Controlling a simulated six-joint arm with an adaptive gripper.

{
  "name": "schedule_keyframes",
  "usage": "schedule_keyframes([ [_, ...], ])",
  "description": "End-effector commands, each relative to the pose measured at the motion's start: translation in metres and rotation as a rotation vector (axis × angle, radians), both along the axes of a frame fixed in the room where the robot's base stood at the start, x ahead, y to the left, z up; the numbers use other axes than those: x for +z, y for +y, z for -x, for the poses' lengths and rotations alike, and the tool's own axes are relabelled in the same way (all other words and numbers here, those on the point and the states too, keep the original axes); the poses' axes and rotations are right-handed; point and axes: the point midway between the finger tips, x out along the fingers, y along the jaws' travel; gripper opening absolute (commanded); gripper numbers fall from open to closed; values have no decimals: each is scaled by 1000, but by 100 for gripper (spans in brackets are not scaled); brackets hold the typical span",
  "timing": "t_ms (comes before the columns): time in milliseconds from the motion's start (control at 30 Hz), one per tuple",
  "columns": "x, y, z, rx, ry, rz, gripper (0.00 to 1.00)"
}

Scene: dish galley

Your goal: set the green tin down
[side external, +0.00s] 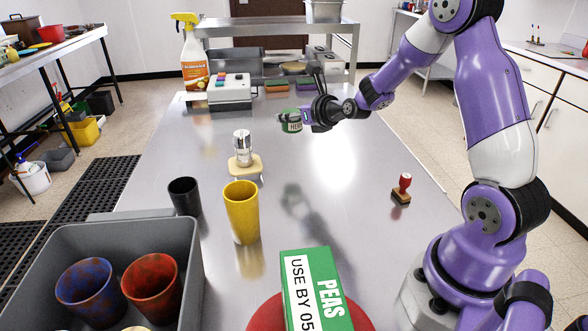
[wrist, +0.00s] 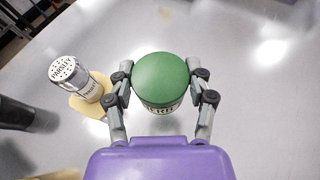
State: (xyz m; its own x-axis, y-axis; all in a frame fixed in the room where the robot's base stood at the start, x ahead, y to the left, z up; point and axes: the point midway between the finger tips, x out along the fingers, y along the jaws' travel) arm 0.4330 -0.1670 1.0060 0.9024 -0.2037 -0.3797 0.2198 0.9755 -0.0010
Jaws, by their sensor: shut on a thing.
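The green tin (side external: 291,121) has a green lid and a pale label with dark lettering. My gripper (side external: 301,120) is shut on it and holds it above the metal table (side external: 370,200), with a shadow and reflection on the surface below. In the wrist view the tin (wrist: 161,82) sits between the two fingers of my gripper (wrist: 161,92), its round green lid facing the camera. Its underside is hidden in the wrist view.
A parsley shaker (side external: 242,146) stands on a cream sponge-like block (side external: 245,168). A yellow cup (side external: 241,212), dark cup (side external: 185,197), peas box (side external: 313,290), grey bin (side external: 190,270) and red-handled stamp (side external: 402,188) stand nearer. The table's middle is clear.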

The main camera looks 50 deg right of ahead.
Motion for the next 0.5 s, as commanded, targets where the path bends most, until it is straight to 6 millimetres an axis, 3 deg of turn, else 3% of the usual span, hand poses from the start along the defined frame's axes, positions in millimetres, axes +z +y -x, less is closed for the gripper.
schedule_keyframes([
  [100,-21,-35,1,-8,2,-3,7],
  [233,-39,-64,0,-5,2,-2,7],
  [500,-58,-87,-1,2,1,-1,7],
])
